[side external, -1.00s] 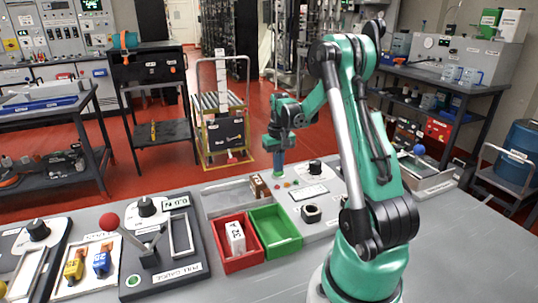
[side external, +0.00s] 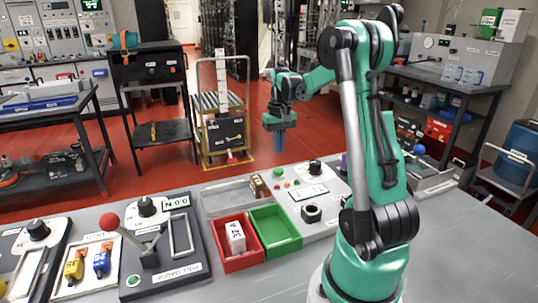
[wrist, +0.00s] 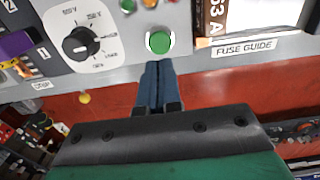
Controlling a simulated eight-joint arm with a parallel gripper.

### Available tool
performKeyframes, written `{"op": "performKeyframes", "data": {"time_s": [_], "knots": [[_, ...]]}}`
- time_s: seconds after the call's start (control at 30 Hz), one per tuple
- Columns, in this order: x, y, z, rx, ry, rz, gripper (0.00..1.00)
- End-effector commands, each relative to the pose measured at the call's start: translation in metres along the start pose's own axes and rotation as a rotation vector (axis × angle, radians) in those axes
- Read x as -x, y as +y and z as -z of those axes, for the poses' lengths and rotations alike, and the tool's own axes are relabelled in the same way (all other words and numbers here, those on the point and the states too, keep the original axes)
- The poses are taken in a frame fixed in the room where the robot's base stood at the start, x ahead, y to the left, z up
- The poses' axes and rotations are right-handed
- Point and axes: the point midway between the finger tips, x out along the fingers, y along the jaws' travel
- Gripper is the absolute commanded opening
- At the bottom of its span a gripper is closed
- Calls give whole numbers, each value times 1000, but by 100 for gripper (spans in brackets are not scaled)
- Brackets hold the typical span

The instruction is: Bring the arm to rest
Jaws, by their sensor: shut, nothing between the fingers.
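My gripper (side external: 279,145) is in the air beyond the far edge of the bench, above the red floor in the side external view. Its fingers point down. In the wrist view the two blue fingers (wrist: 158,88) lie side by side, shut and empty. A round green button (wrist: 158,42) on the panel shows just past the fingertips in the wrist view. I cannot tell how far apart they are.
On the bench stand a red bin (side external: 223,259) holding a white block (side external: 235,236), and an empty green bin (side external: 272,222). A lever with a red ball (side external: 109,221) rises at left. A black dial (wrist: 82,44) and a FUSE GUIDE label (wrist: 246,49) are near my gripper.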

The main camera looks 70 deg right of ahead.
Motion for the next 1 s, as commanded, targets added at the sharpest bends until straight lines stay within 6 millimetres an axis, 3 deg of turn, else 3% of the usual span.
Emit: {"op": "performKeyframes", "data": {"time_s": [0.3, 0.4, 0.47, 0.57, 0.8, 1.0], "knots": [[2, -1, 0, 2, 1, 0, 0], [6, -12, -3, 30, 20, -1, 0], [13, -28, -7, 68, 48, -2, 0], [27, -66, -23, 167, 122, 1, 0], [50, -158, -94, 459, 352, 68, 0], [48, -200, -154, 656, 507, 169, 0]]}}
